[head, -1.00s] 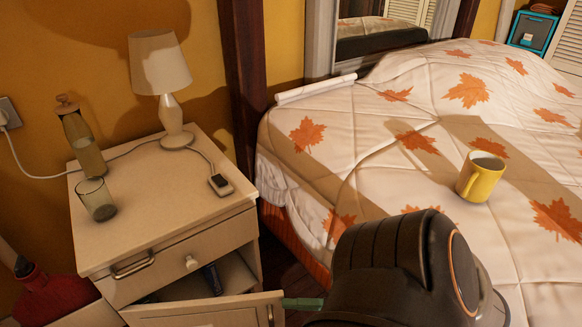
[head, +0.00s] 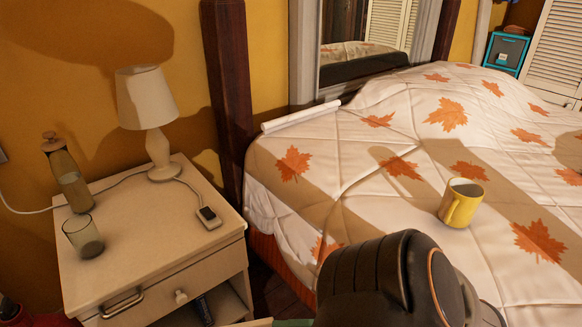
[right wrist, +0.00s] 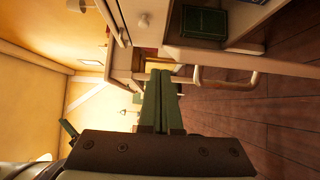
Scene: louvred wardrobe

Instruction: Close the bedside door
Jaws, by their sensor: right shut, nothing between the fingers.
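The bedside cabinet (head: 140,235) stands at the left in the head view. Its lower compartment is open and the top edge of its door (head: 262,322) just shows at the bottom edge. In the right wrist view, turned sideways, the door (right wrist: 215,56) stands out from the cabinet, with a bar handle (right wrist: 232,82) on it. My right gripper (right wrist: 160,74) is shut and empty, its green fingertips close to the door's upper edge; contact cannot be told. In the head view only a sliver of its green fingers shows beside the door. My left gripper is not in view.
A lamp (head: 147,105), bottle (head: 67,178), glass (head: 84,238) and small black device (head: 208,214) stand on the cabinet top. A bed (head: 350,180) with a yellow mug (head: 461,204) fills the right. A green book (right wrist: 204,22) lies inside the compartment.

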